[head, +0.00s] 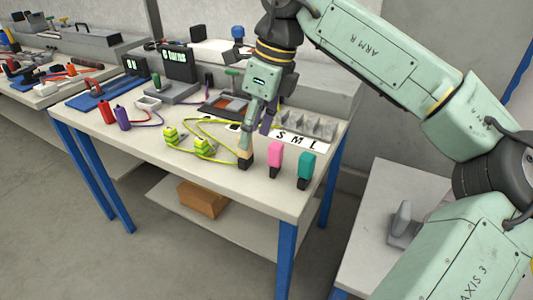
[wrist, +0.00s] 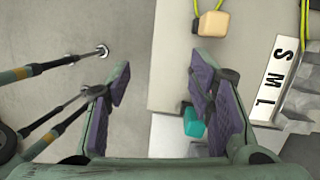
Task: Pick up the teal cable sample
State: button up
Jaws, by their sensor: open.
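In the wrist view, the teal sample (wrist: 193,123) shows partly, beside and partly behind the right finger. My gripper (head: 258,130) is open and empty, above the table and to the left of the teal sample in the head view. In the wrist view, my gripper (wrist: 163,88) has its fingers spread, with floor and the table edge between them.
A card lettered S M L (head: 298,141) lies behind. Yellow-green cable (head: 200,146) loops to the left. Open floor lies in front.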

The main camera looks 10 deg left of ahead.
aim_at(308, 156)
jog(key=w+d+h, duration=0.1)
jog(key=d, duration=0.2)
jog(key=w+d+m+h, duration=0.1)
jog(key=d, duration=0.2)
jog(key=w+d+m+h, duration=0.1)
jog(key=d, duration=0.3)
jog(key=shift+r+t, duration=0.3)
notch_tip(308, 156, down, 4)
jog(key=shift+d+r, duration=0.1)
jog(key=shift+d, duration=0.05)
jog(key=shift+s+d+f+p, duration=0.1)
jog(key=shift+f+p, duration=0.35)
jog(key=shift+f, duration=1.2)
jog(key=shift+d+f+p, duration=0.1)
jog(key=shift+f+p, duration=0.35)
jog(key=shift+f, duration=1.15)
grip_shut()
